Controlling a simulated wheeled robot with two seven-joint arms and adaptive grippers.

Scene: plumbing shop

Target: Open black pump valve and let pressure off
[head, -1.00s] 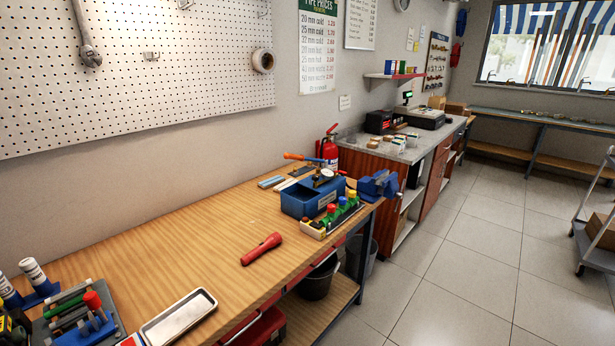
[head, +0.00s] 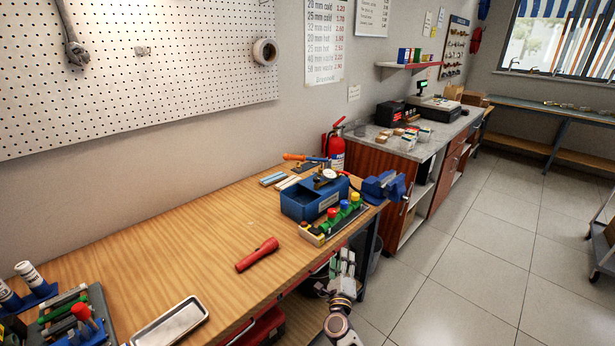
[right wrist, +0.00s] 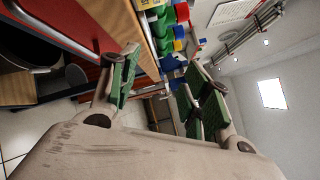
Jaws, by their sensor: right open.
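A blue box-shaped pump (head: 300,204) stands at the right end of the wooden workbench. A round gauge (head: 329,175) and an orange-ended handle (head: 299,157) show on top of it. A black valve is too small to make out clearly. Just in front of the pump lies a strip of fittings with green, red, blue and yellow caps (head: 333,212). My right gripper (head: 343,258) is open and empty, off the bench's front edge, below and in front of the strip. In the right wrist view its green-padded fingers (right wrist: 162,88) are apart, with coloured caps (right wrist: 172,22) beyond them. My left gripper is out of view.
A blue vise (head: 384,187) is at the bench's right corner. A red flashlight (head: 257,254) and a metal tray (head: 170,322) lie on the bench (head: 190,255). A fire extinguisher (head: 336,150) stands behind the pump. The bench middle is mostly clear.

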